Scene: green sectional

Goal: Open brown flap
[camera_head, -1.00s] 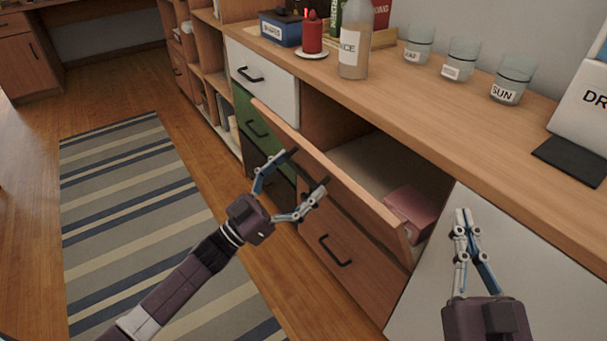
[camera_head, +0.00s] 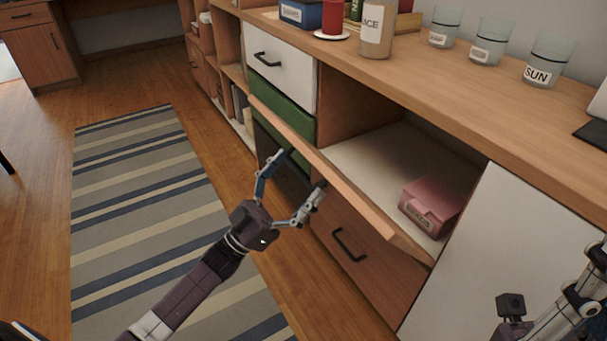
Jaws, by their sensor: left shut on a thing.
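The brown flap (camera_head: 362,208) of the cabinet is tilted outward and down, leaving a gap above it. Its top edge shows as a long slanted board. My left gripper (camera_head: 300,173) is at the flap's outer face, with its fingers spread along the handle and shut on it. The handle is mostly hidden by the fingers. My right gripper (camera_head: 575,305) is only partly in view at the lower right, in front of the white panel, apart from the flap. Its fingertips do not show clearly.
A pink box (camera_head: 431,206) lies inside the opened compartment. A brown drawer (camera_head: 365,265) is below the flap, a white drawer (camera_head: 283,68) and a green drawer (camera_head: 282,105) to its left, a white door (camera_head: 490,260) to its right. Bottles and glasses stand on the countertop (camera_head: 450,90).

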